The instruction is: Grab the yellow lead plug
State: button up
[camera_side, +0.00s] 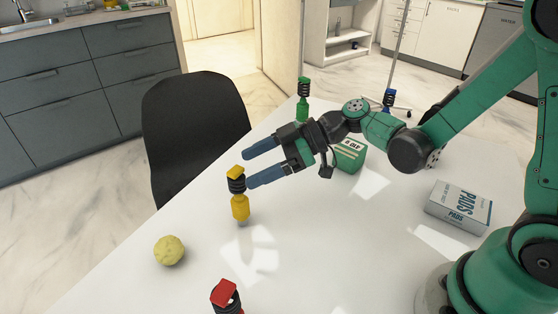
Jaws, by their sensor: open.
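The yellow lead plug (240,206) stands upright on the white table, with a black ribbed middle and a yellow top. My gripper (248,168) is open, with two blue fingers pointing left. Its fingertips are close to the top of the yellow plug in the picture. I cannot tell whether the near finger touches it. Nothing shows between the fingers.
A red plug (226,296) stands at the front edge of view, and a pale yellow ball (169,250) lies left. A green plug (303,100), a green box (350,155), a blue plug (388,99) and a pads box (459,207) are behind or right. A black chair (195,125) stands beyond the white table (330,260).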

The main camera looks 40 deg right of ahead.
aim_at(239, 199)
jog(key=shift+x, duration=2.9)
grip_shut()
